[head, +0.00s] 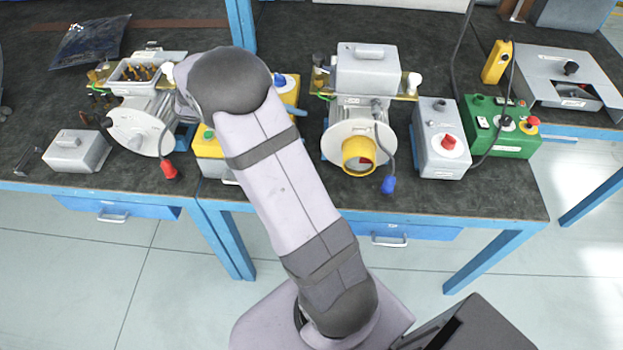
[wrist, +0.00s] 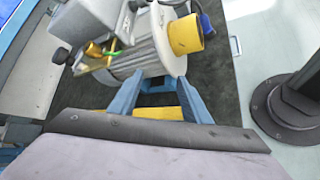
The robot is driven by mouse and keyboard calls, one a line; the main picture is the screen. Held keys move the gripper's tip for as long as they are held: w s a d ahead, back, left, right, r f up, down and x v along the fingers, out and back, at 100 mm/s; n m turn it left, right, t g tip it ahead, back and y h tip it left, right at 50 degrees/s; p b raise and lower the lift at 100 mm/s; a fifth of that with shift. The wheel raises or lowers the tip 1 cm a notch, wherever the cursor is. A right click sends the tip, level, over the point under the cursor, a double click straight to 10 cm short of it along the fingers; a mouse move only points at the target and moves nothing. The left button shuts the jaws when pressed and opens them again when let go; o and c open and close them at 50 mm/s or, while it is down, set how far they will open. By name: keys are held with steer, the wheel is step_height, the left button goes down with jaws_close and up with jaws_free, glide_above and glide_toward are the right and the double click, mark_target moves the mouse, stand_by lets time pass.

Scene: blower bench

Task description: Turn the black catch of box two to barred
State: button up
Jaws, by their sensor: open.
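A closed grey box (head: 367,70) with a handle on its lid sits on top of the right-hand blower, and it also shows in the wrist view (wrist: 92,28). A small black knob (wrist: 61,55) beside this box may be the catch; a dark part (head: 319,60) shows at the box's left side in the head view. I cannot read a box number or the catch's setting. My gripper (wrist: 160,80) is open, its two blue fingers apart and empty. It is near the blower, and my arm hides most of it in the head view.
The right blower's yellow outlet ring (head: 358,155) faces front, with a blue plug (head: 388,184) hanging beside it. A grey box with a red knob (head: 449,142) and a green control box (head: 500,125) stand to the right. The left blower (head: 138,128) has an open terminal box.

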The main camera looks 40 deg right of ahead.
steer(key=s+a+f+m+y, duration=0.1)
steer(key=s+a+f+m, duration=0.1)
steer(key=s+m, duration=0.4)
steer(key=s+a+f+m+y, duration=0.1)
steer(key=s+f+m, duration=0.3)
steer(key=m, duration=0.9)
steer(key=shift+s+a+g+y+p, duration=0.3)
steer(key=shift+s+a, duration=0.45)
steer(key=shift+s, duration=0.25)
